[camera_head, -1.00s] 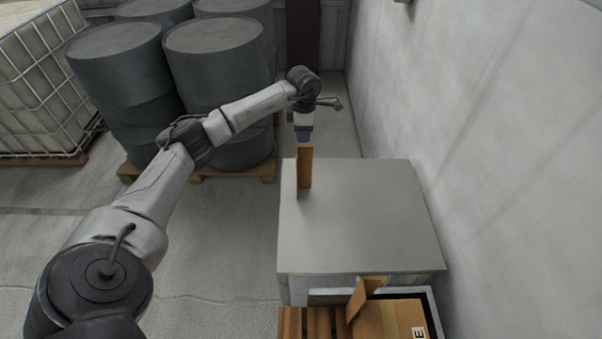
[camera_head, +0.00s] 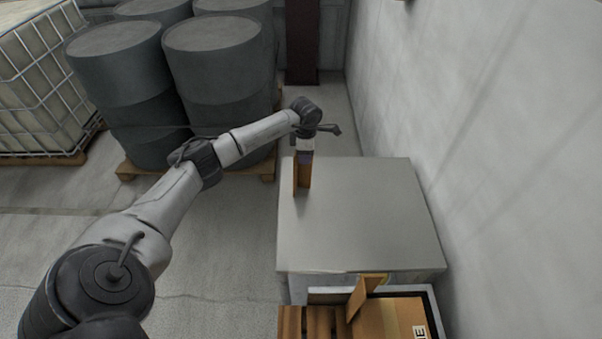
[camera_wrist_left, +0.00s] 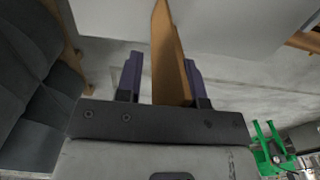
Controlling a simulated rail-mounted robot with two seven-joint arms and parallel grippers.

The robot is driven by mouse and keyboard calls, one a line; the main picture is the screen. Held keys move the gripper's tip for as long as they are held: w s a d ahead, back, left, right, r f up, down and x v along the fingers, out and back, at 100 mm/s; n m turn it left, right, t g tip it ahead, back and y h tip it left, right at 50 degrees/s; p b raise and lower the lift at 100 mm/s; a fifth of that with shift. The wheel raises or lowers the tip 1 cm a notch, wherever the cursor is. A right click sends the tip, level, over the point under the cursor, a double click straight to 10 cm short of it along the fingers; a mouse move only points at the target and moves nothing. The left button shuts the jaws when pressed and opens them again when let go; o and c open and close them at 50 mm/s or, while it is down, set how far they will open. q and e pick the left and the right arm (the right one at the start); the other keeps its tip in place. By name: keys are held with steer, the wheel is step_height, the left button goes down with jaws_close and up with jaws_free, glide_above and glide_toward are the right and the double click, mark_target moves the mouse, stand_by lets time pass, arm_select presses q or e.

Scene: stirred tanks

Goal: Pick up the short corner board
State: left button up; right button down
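The short corner board (camera_head: 301,184) is a brown angled piece standing upright near the left edge of the grey cabinet top. My left gripper (camera_head: 304,160) is above it, pointing down, with its fingers around the board's upper end. In the left wrist view the corner board (camera_wrist_left: 170,60) rises between the two purple-grey fingers of the left gripper (camera_wrist_left: 163,78). The fingers are apart, with a visible gap on the left side of the board; on the right the finger is close to it, and contact cannot be told. My right gripper is not in view.
The grey cabinet (camera_head: 365,220) has a clear top otherwise. In front of it are a cardboard box (camera_head: 390,320) and another brown angled piece (camera_head: 362,296). Dark drums (camera_head: 218,85) on a pallet stand at the back left. A wall (camera_head: 480,130) rises on the right.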

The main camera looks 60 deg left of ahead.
arm_select(q)
steer(key=shift+w+a+r, duration=0.25)
steer(key=shift+a+r, duration=0.25)
steer(key=shift+a, duration=0.1)
steer(key=shift+c, duration=0.6)
steer(key=shift+s+d+f, duration=0.1)
steer(key=shift+d+f, duration=0.05)
steer(key=shift+d, duration=0.1)
steer(key=c, duration=0.4)
steer(key=shift+a, duration=0.15)
jaws_close()
